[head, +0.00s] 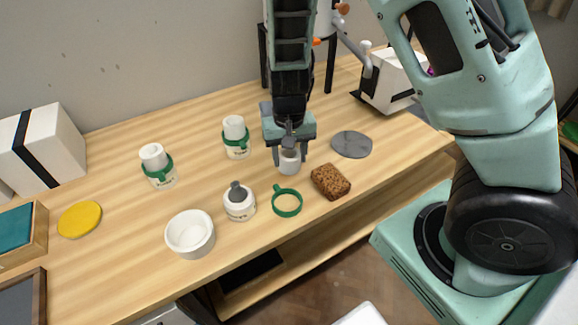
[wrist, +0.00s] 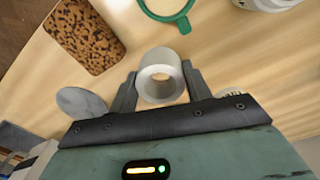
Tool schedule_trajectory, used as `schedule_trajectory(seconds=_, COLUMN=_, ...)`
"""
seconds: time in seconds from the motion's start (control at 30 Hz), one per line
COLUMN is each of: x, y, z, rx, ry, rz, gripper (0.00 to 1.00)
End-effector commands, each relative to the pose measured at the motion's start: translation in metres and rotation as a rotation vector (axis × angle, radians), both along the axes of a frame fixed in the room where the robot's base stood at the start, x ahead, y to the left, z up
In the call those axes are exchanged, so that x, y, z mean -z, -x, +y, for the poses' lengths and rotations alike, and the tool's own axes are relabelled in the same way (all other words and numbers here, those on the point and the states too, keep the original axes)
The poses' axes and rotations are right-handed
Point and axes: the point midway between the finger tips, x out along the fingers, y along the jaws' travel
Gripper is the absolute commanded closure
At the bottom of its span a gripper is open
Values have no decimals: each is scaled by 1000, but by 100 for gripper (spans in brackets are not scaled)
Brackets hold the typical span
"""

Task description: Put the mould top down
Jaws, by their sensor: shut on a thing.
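My gripper (head: 289,158) is shut on the mould top (head: 289,166), a short, hollow white cylinder. The mould top also shows in the wrist view (wrist: 160,76), held between the two fingers with its round opening facing the camera. It is low over the wooden table, and I cannot tell whether it touches the surface. Two white moulds with green straps, one at the left (head: 158,170) and one nearer the gripper (head: 237,143), stand upright, each with a white cylinder on top.
A green ring (head: 287,202), brown sponge (head: 331,182) and grey disc (head: 351,145) lie close around the gripper. A white jar with a grey piece on it (head: 239,204) and a white bowl (head: 190,234) stand front left. A yellow disc (head: 80,219) lies far left. Bare table (head: 200,185) lies between the moulds.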

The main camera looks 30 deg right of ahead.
Motion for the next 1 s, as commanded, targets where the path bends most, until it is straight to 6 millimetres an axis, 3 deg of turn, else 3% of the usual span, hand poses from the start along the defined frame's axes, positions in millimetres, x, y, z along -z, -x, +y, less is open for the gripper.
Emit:
schedule_trajectory(seconds=0.23, x=33, y=1, z=-1, rx=1, ry=0, rz=3, gripper=75)
schedule_trajectory(seconds=0.6, x=37, y=0, z=0, rx=-1, ry=0, rz=1, gripper=75)
schedule_trajectory(seconds=0.63, x=37, y=0, z=0, rx=-1, ry=0, rz=1, gripper=49)
schedule_trajectory(seconds=0.7, x=36, y=0, z=0, rx=-1, ry=0, rz=1, gripper=30)
schedule_trajectory(seconds=1.0, x=35, y=0, z=0, rx=-1, ry=0, rz=1, gripper=30)
